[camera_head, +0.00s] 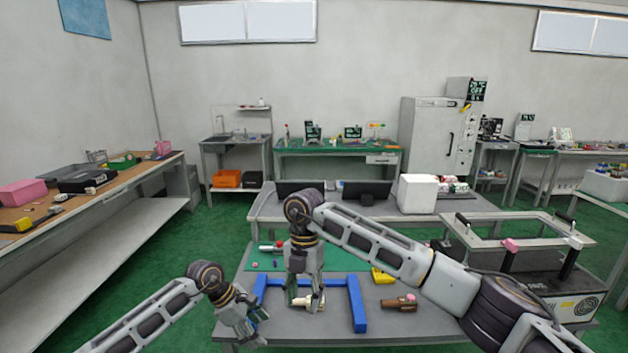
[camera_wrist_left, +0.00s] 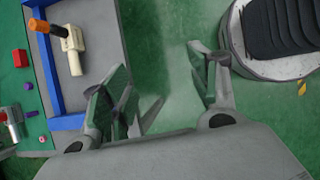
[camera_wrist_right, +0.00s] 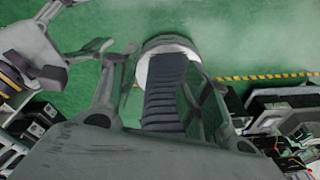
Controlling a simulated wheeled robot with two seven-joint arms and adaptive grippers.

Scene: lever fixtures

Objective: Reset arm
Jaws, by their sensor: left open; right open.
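My left gripper (camera_head: 243,318) is over the near left edge of the work table in the head view. Its fingers (camera_wrist_left: 163,68) are apart with nothing between them in its wrist view. My right gripper (camera_head: 306,296) hangs fingers-down over the table near the blue frame (camera_head: 358,305). It is open and empty in its own wrist view (camera_wrist_right: 157,65). A pale lever piece shows partly behind the right gripper. The left wrist view shows a cream lever piece (camera_wrist_left: 74,50) with an orange handle beside a blue rail (camera_wrist_left: 50,75).
A brown fixture (camera_head: 398,304) and a yellow piece (camera_head: 380,276) stand on the table's right part. A grey machine with upright levers (camera_head: 545,270) stands to the right. A long bench (camera_head: 110,195) runs along the left. Green floor lies between.

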